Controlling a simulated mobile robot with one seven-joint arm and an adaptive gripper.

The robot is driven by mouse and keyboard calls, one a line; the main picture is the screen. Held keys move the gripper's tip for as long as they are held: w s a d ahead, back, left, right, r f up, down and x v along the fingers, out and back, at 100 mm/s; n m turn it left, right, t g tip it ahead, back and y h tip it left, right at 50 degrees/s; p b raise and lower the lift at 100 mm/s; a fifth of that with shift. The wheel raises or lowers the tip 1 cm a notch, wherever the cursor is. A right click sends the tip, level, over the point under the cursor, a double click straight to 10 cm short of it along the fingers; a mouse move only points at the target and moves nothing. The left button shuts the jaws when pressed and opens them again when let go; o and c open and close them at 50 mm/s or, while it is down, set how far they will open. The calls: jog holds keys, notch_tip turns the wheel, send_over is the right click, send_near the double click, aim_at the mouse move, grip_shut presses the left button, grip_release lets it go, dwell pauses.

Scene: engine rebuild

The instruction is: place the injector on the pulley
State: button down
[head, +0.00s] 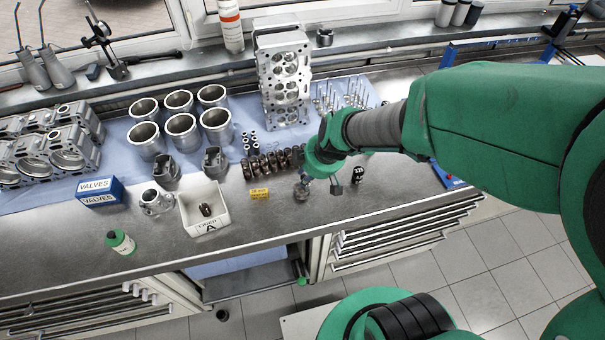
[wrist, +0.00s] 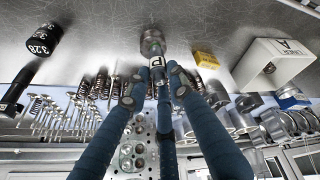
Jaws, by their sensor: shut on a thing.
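The injector (wrist: 157,69), a slim piece with a white band bearing a dark letter, is held between the fingers of my gripper (wrist: 154,85) in the wrist view. My gripper is shut on it, and its far end points at the bench. The pulley (wrist: 152,40), a small round grey metal piece, shows right at the injector's far end; I cannot tell whether they touch. In the head view the pulley (head: 301,191) sits on the bench near its front edge, just below-left of my gripper (head: 320,177). The injector is mostly hidden there by the fingers.
A yellow block (head: 259,194) and a white bin (head: 188,222) marked A stand left of the pulley. A black cylinder (head: 358,175) marked 3.28 stands to the right. Springs (head: 270,162) and a cylinder head (head: 284,80) lie behind. The front bench strip at right is clear.

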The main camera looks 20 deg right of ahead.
jog(key=w, duration=0.3)
jog(key=shift+w+a+f, duration=0.2)
jog(key=shift+w, duration=0.05)
jog(key=shift+f, duration=0.1)
jog(key=shift+f+b, duration=0.3)
jog(key=shift+f, duration=1.35)
jog(key=shift+f, duration=0.15)
jog(key=c, duration=1.5)
grip_release()
jog(key=shift+r, duration=0.2)
